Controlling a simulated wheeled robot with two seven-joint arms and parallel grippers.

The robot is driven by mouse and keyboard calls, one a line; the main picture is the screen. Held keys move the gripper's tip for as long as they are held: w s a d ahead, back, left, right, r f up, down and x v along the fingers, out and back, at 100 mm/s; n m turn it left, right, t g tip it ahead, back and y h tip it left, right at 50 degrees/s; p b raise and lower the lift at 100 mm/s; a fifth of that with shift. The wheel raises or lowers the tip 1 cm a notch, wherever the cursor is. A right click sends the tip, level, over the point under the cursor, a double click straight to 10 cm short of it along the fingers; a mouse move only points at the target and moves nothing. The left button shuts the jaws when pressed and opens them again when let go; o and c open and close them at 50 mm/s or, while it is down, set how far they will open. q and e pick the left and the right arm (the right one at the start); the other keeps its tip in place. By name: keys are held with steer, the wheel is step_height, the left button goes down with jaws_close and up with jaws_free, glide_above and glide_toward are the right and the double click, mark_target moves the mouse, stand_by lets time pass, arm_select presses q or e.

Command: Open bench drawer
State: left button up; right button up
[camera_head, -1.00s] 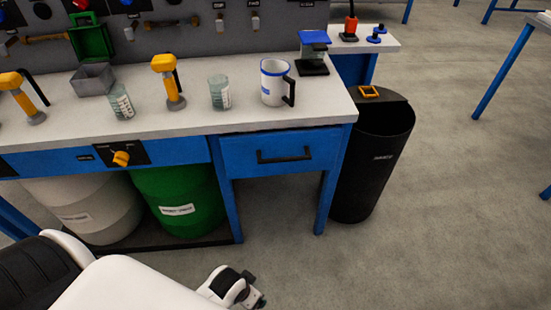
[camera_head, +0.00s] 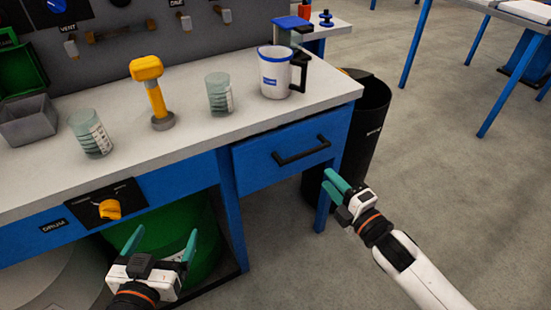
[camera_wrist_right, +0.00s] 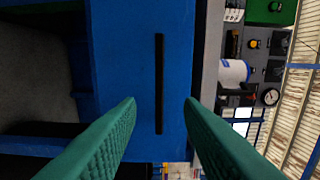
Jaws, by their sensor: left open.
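The bench drawer (camera_head: 258,165) has a blue front and sits under the right end of the white worktop; it looks closed. Its black bar handle (camera_head: 303,150) runs across the front, and in the right wrist view the handle (camera_wrist_right: 159,80) stands upright in the picture. My right gripper (camera_head: 331,182) is open and empty, just in front of and below the handle's right end. In the wrist view its green fingers (camera_wrist_right: 160,103) lie either side of the handle's line, apart from it. My left gripper (camera_head: 160,242) is open and empty before the green drum.
A white mug (camera_head: 275,75), two glass beakers (camera_head: 219,93) and a yellow-handled tool (camera_head: 155,95) stand on the worktop. A black bin (camera_head: 368,120) stands right of the bench. A green drum (camera_head: 190,225) is underneath.

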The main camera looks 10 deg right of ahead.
mark_target(307, 155)
steer(key=b+x, duration=0.1)
steer(key=x, duration=0.4)
steer(key=b+x, duration=0.1)
steer(key=x, duration=0.4)
steer(key=shift+w+d+f, duration=0.15)
steer(key=shift+w, duration=0.1)
arm_select(q)
step_height(307, 155, up, 8)
steer(key=d+t+h, duration=0.1)
steer(key=t+h, duration=0.1)
steer(key=t, duration=0.4)
steer(key=shift+d+r, duration=0.25)
steer(key=shift+d, duration=0.1)
arm_select(e)
steer(key=shift+w+a, duration=0.25)
steer(key=shift+w, duration=0.35)
steer(key=shift+c, duration=0.4)
jaws_close()
